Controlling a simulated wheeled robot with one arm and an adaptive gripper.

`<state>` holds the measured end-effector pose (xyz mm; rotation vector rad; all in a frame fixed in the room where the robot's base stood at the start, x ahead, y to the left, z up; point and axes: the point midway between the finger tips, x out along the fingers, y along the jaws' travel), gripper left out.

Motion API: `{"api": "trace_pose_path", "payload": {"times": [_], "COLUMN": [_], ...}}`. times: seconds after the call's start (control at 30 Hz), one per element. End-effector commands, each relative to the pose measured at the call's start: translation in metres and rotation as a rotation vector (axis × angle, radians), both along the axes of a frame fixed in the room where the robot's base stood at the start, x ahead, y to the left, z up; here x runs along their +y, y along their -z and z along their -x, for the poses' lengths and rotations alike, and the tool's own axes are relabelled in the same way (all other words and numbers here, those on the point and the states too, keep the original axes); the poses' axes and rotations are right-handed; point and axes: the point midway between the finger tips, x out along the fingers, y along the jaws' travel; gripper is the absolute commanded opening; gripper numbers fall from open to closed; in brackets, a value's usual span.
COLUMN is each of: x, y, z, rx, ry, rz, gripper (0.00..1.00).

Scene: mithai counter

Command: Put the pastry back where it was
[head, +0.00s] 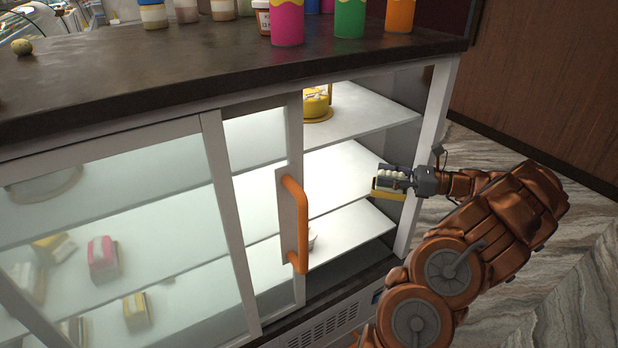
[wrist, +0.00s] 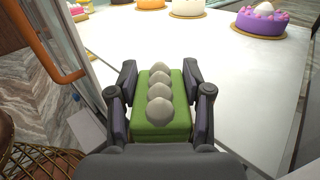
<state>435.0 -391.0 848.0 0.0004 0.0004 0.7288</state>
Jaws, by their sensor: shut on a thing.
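My gripper (head: 390,180) is shut on a green pastry (wrist: 152,118) with a row of white cream dollops on top. The fingers press on its left and right sides in the wrist view (wrist: 158,100). In the head view the gripper and pastry are at the open right section of the glass display case (head: 440,105), over the right end of the middle shelf (head: 335,180). I cannot tell how far above the shelf the pastry is. Much of the pastry is hidden by the fingers in the head view.
The sliding door's orange handle (head: 297,225) stands left of the opening. A yellow cake (head: 318,104) is on the upper shelf. In the wrist view a purple cake (wrist: 260,22) and a white cake (wrist: 187,7) stand ahead, with bare shelf before them.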

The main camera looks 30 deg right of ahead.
Motion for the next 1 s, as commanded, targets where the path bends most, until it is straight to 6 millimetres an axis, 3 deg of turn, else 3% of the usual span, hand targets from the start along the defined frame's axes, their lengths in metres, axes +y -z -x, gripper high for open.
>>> {"api": "trace_pose_path", "payload": {"times": [0.17,0.7,1.0], "x": [0.008,0.080,0.095], "y": [0.000,0.000,0.000], "z": [-0.009,-0.088,-0.106], "rx": [-0.001,-0.001,-0.001], "ry": [-0.005,-0.004,-0.001], "rz": [-0.001,-0.002,0.001], "gripper": [0.13,0.13,0.13]}}
